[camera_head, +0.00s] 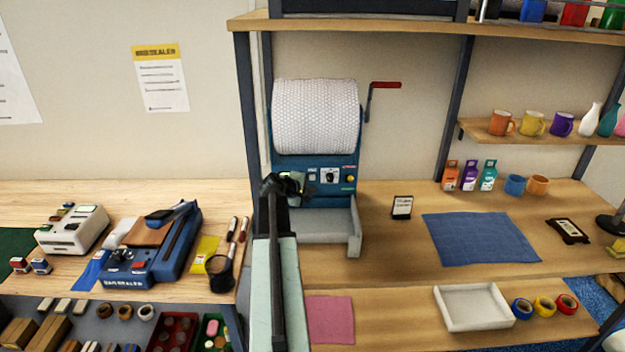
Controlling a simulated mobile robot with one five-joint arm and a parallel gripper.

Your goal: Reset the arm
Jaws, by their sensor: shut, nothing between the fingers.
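My arm reaches up from the bottom centre of the head view, with my gripper (284,186) at its far end. The gripper is shut and holds nothing. It shows in front of the blue machine (330,175) that carries a large roll of white bubble wrap (316,116). The machine has a red-handled crank (385,85) on its right side. I cannot tell whether the gripper touches the machine. My arm hides part of the dark shelf post and the machine's lower left.
A blue sealing machine (150,262) and a pen cup (219,272) stand on the left bench. On the right bench are a blue mat (479,239), a small sign (402,207), a white tray (473,306) and tape rolls (543,306). Mugs (532,123) stand on a shelf.

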